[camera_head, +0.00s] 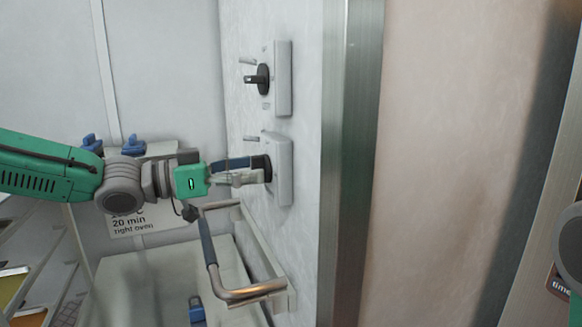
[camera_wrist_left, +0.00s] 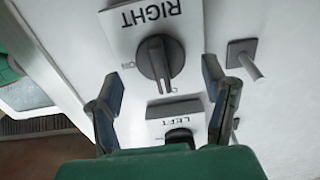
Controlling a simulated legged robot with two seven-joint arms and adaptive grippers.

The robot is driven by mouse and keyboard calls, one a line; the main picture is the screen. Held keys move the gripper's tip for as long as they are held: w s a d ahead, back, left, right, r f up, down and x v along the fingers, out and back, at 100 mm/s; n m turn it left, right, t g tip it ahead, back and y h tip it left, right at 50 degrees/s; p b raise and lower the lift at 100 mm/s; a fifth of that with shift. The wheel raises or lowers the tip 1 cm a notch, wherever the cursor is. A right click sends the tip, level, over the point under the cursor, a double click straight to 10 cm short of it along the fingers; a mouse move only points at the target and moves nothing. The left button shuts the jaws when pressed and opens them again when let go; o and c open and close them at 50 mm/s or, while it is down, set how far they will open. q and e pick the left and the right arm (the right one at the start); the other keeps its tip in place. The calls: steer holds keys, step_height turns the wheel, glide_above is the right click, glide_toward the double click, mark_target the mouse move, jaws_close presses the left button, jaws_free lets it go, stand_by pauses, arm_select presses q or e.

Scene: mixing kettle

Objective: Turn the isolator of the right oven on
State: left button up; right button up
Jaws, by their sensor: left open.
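The right oven's isolator (camera_wrist_left: 160,62) is a grey box marked RIGHT with a dark rotary knob, upside down in the left wrist view. The knob's grip bar runs roughly up-down there, its lower end near a small mark; an ON mark sits to its left. In the head view this isolator (camera_head: 283,172) is the lower box on the wall. My left gripper (camera_head: 252,170) is open at its knob, coming from the left. In the wrist view its fingers (camera_wrist_left: 163,82) are spread either side of the knob; contact cannot be told. My right gripper is not visible.
The isolator marked LEFT (camera_wrist_left: 172,118) is above in the head view (camera_head: 284,78), with its own black knob. Short pegs (camera_head: 247,61) stick out beside both boxes. A metal-and-blue handle (camera_head: 250,292) juts out below.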

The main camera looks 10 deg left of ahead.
arm_select(q)
steer(key=m+b, duration=0.1)
steer(key=b, duration=0.1)
steer(key=d+m+b, duration=0.1)
steer(key=m+b, duration=0.1)
steer(key=shift+w+d+r, duration=0.1)
steer(key=shift+w+d, duration=0.15)
steer(key=shift+d, duration=0.05)
steer(key=shift+d+r, duration=0.1)
steer(key=shift+d, duration=0.35)
steer(key=shift+a, duration=1.1)
steer(key=c, duration=0.8)
steer(key=shift+a, duration=0.45)
jaws_close()
steer(key=shift+s+d+r, duration=0.1)
steer(key=shift+s+d, duration=0.1)
steer(key=shift+d, duration=0.3)
steer(key=shift+w, duration=0.1)
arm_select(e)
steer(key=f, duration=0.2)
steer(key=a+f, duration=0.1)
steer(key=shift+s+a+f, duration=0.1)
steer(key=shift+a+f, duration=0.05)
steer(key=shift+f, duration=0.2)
